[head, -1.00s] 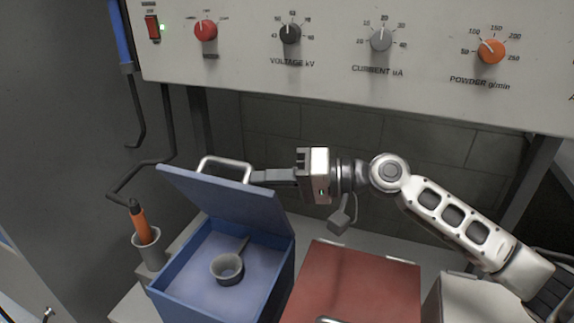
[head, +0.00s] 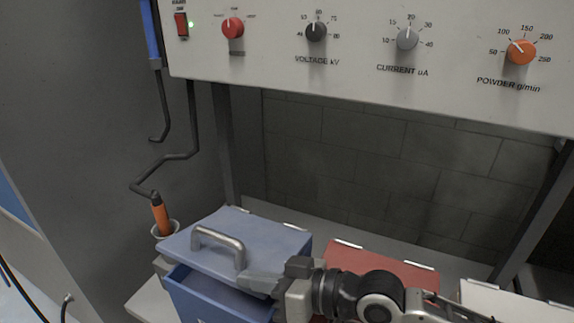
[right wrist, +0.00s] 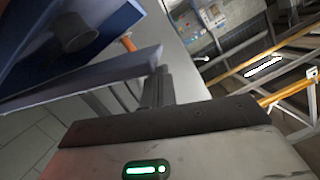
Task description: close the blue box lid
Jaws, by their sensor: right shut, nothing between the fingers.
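The blue box (head: 205,300) stands at the lower middle of the head view. Its lid (head: 275,237) is partly lowered and tilted, with a gap to the box at the near side. A grey metal handle (head: 222,243) is on top of the lid. My right gripper (head: 254,283) is shut and empty at the lid's near right edge, by the gap; whether it touches the lid I cannot tell. In the right wrist view, the shut fingers (right wrist: 158,87) are close to the lid's edge (right wrist: 95,78). My left gripper is out of view.
A red box lid (head: 385,265) lies right of the blue box, partly behind my right arm. An orange-handled tool (head: 160,215) stands in a grey holder left of it. The control panel (head: 370,50) hangs above. There is open space below the panel, before the tiled wall.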

